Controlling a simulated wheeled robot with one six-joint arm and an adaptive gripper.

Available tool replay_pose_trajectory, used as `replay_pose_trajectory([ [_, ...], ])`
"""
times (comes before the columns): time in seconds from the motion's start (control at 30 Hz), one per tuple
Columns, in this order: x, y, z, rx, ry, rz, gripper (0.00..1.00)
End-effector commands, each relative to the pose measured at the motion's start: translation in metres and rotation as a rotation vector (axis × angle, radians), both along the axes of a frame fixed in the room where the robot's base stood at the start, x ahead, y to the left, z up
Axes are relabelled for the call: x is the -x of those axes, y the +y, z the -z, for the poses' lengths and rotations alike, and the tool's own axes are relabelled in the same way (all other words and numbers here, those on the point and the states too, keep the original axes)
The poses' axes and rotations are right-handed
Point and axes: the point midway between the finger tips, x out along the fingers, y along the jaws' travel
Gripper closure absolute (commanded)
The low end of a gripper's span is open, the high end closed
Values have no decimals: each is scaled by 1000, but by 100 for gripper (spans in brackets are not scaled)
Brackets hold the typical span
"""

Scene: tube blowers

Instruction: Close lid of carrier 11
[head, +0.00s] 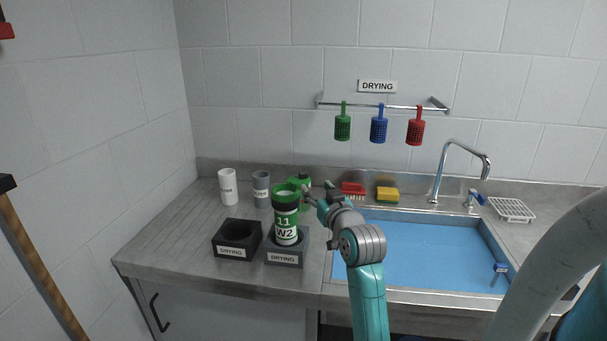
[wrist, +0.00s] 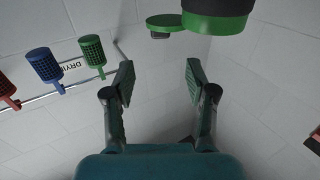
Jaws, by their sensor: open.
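Carrier 11 (head: 286,221) is a dark and green cylinder labelled "11 W2". In the wrist view the lid (wrist: 174,20) is a green disc out to the side of the carrier (wrist: 217,15), which is cut off by the top edge. My gripper (head: 318,193) is just right of the carrier's top. Its fingers (wrist: 160,88) are apart with nothing between them.
White (head: 228,187) and grey (head: 261,190) cylinders stand behind. A blue sink (head: 425,250) is at right, with a red brush (head: 352,189) and sponge (head: 387,194) behind. Coloured baskets (head: 379,127) hang from the wall rail.

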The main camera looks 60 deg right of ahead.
Motion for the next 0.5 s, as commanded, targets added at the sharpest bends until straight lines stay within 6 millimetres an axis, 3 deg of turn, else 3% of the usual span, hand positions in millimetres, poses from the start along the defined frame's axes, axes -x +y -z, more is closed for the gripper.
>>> replay_pose_trajectory([
  [0.5,-66,-51,0,-1,-1,-1,44],
])
